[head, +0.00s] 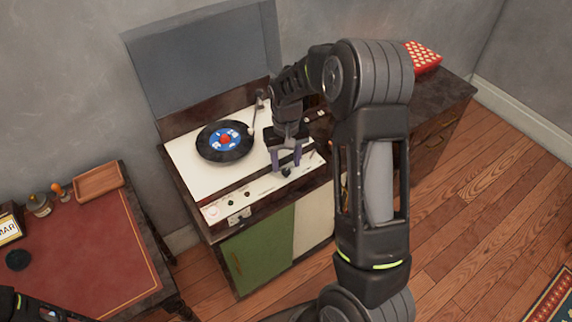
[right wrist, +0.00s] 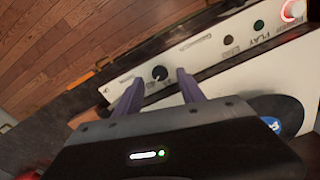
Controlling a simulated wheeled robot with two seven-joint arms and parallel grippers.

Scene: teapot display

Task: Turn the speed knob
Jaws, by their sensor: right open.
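The speed knob appears to be the small black round knob (head: 286,172) at the right end of the record player's white front strip (head: 262,187). In the right wrist view the black knob (right wrist: 159,73) shows between and just beyond the two purple fingertips, with a white pointer mark and lettering too small to read. My right gripper (head: 287,165) is open over the strip, one finger on each side of the knob. No contact with the knob can be made out. Only a dark part of my left arm shows at the lower left corner; its gripper does not show.
A black record with a blue label (head: 225,142) lies on the player, beside the tonearm (head: 254,115). Smaller knobs (head: 232,203) sit farther left on the strip. The raised lid (head: 205,60) stands behind. A red-topped desk (head: 85,255) is at left.

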